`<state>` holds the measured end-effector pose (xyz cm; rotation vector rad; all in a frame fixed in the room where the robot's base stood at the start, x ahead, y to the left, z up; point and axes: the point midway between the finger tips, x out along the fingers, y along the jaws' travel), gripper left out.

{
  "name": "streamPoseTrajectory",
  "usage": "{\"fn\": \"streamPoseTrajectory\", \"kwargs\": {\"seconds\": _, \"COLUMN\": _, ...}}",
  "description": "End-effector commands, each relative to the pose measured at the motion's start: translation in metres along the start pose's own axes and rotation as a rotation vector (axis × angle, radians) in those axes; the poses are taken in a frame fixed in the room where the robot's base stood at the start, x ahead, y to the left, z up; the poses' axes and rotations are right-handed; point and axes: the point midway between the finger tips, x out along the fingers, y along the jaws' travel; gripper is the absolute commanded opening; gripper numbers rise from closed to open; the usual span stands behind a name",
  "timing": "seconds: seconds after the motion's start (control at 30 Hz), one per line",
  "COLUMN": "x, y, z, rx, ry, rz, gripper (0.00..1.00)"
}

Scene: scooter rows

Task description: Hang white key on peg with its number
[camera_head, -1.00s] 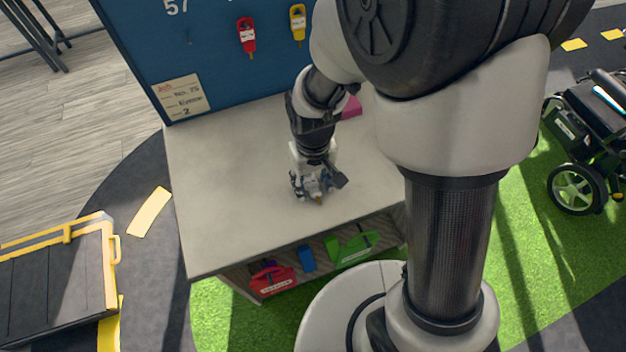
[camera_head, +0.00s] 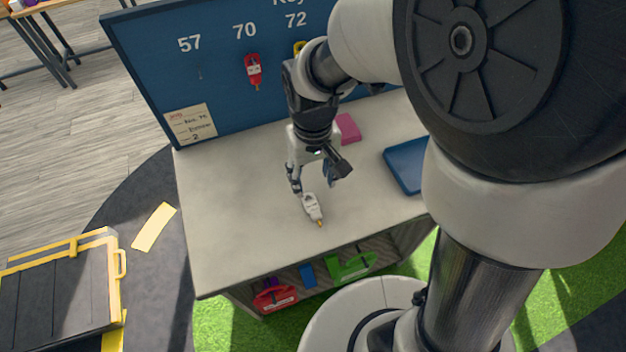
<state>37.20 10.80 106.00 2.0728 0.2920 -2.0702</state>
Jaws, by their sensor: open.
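The white key (camera_head: 312,207) with a brass tip lies on the grey counter (camera_head: 230,220). Its number is too small to read. My gripper (camera_head: 312,180) is open and empty just behind and above the key, fingers pointing down. The blue key board (camera_head: 150,70) stands at the back with the numbers 57, 70 and 72 showing. A small bare peg (camera_head: 200,74) shows below 57. A red key (camera_head: 253,71) hangs below 70. A yellow key (camera_head: 299,48) below 72 is mostly hidden by my arm, as is the right part of the board.
A pink block (camera_head: 347,129) and a blue tray (camera_head: 404,168) are on the counter to the right. A paper note (camera_head: 190,123) is on the board's lower left. Red and green items sit on the shelf below. The counter's left side is clear.

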Motion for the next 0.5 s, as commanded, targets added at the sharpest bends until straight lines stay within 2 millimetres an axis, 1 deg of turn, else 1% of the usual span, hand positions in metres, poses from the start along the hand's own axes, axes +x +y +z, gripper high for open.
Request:
{"fn": "streamPoseTrajectory", "kwargs": {"seconds": 0.03, "x": -0.014, "y": 0.000, "z": -0.001, "rx": 0.000, "ry": 0.002, "rz": 0.000, "gripper": 0.49}}
{"fn": "streamPoseTrajectory", "kwargs": {"seconds": 0.1, "x": -0.026, "y": 0.000, "z": -0.001, "rx": 0.000, "ry": 0.003, "rz": 0.000, "gripper": 0.49}}
{"fn": "streamPoseTrajectory", "kwargs": {"seconds": 0.2, "x": -0.038, "y": 0.000, "z": -0.001, "rx": 0.000, "ry": 0.001, "rz": 0.000, "gripper": 0.49}}
{"fn": "streamPoseTrajectory", "kwargs": {"seconds": 0.37, "x": -0.050, "y": 0.001, "z": 0.001, "rx": 0.003, "ry": 0.006, "rz": 0.000, "gripper": 0.49}}
{"fn": "streamPoseTrajectory", "kwargs": {"seconds": 0.47, "x": -0.066, "y": 0.009, "z": 0.008, "rx": 0.022, "ry": 0.034, "rz": 0.000, "gripper": 0.49}}
{"fn": "streamPoseTrajectory", "kwargs": {"seconds": 0.5, "x": -0.075, "y": 0.014, "z": 0.014, "rx": 0.036, "ry": 0.053, "rz": 0.000, "gripper": 0.49}}
